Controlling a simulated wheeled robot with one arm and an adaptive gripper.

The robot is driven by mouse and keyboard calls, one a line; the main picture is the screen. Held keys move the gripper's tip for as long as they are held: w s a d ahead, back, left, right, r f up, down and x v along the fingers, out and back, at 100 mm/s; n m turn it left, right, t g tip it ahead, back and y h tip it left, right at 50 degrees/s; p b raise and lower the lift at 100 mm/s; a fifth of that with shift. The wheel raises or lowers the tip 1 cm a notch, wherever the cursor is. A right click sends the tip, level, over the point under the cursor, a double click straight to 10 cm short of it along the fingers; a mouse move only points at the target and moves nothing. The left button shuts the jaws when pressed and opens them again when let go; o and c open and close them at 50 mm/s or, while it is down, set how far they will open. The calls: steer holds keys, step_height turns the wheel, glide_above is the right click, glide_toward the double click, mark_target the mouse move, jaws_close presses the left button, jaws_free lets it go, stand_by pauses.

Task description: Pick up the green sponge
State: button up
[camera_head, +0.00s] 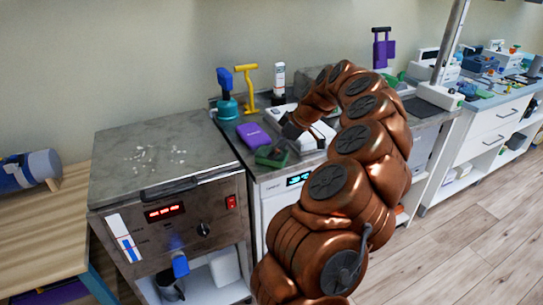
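A small dark block with green sides, which looks like the green sponge (271,157), lies near the front edge of the counter top. It is just right of a purple box. My copper-coloured arm reaches over the counter from the front right and bends down towards it. My gripper (289,133) is small and dark in this view, just above and to the right of the block. The gap between its fingers is too small to make out. I cannot tell whether it touches the block.
The purple box (252,135) stands close on the left. Behind are a teal bottle (227,106), a yellow tool (249,88) and a white bottle (279,80). A grey metal-topped unit (130,180) stands left. My arm hides part of the counter.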

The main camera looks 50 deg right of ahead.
steer(key=shift+x, duration=1.5)
steer(key=shift+a, duration=0.1)
steer(key=c, duration=0.9)
steer(key=shift+o, duration=0.2)
steer(key=shift+r, duration=0.1)
steer(key=shift+r, duration=1.65)
steer(key=s+a+b, duration=0.1)
steer(key=s+a, duration=0.1)
steer(key=s, duration=0.5)
steer(key=s+a+r+b, duration=0.1)
steer(key=s+a+b, duration=0.1)
steer(key=s, duration=0.6)
steer(key=shift+a+r+b, duration=0.25)
steer(key=shift+a+b, duration=0.05)
steer(key=shift+a, duration=0.35)
steer(key=shift+s, duration=0.1)
